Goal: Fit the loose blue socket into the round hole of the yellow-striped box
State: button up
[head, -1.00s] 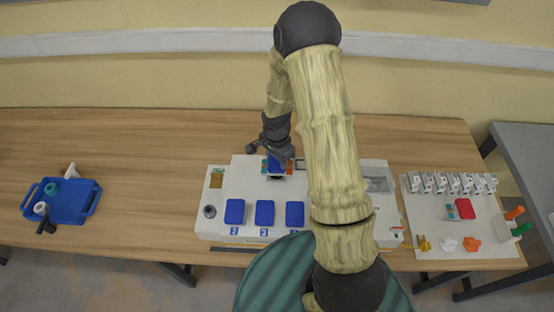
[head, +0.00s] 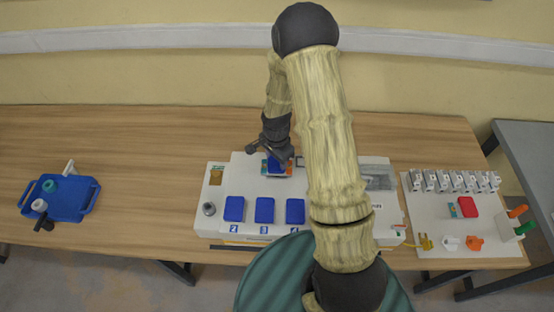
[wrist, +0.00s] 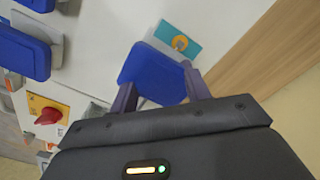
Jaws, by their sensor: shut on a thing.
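My gripper (head: 277,158) is shut on a blue socket. In the wrist view the socket's flat blue face (wrist: 155,72) sits between the two dark fingers of my gripper (wrist: 160,92). In the head view the blue socket (head: 275,166) is at the back part of a long white box (head: 225,170), beside a coloured label. I cannot tell whether it touches the box. The box carries a row of blue-covered sockets (head: 264,210) along its front and a round grey fitting (head: 209,209) at its left. A yellow stripe and the round hole are not clearly visible.
My arm hides the box's middle right. A white board (head: 430,209) with switches and plugs lies on the right. A blue tray (head: 62,212) lies on the left. A red knob on a yellow plate (wrist: 47,116) shows in the wrist view. The table between tray and box is clear.

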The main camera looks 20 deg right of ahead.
jog(key=shift+s, duration=0.1)
jog(key=shift+d+f+b, duration=0.1)
jog(key=shift+f+b, duration=0.45)
jog(key=shift+f, duration=0.2)
jog(key=o, duration=1.1)
jog(key=shift+r, duration=0.1)
jog(key=shift+r, duration=0.1)
notch_tip(320, 180, up, 17)
jog(key=b, duration=0.3)
jog(key=shift+r, duration=0.1)
jog(key=shift+r, duration=0.1)
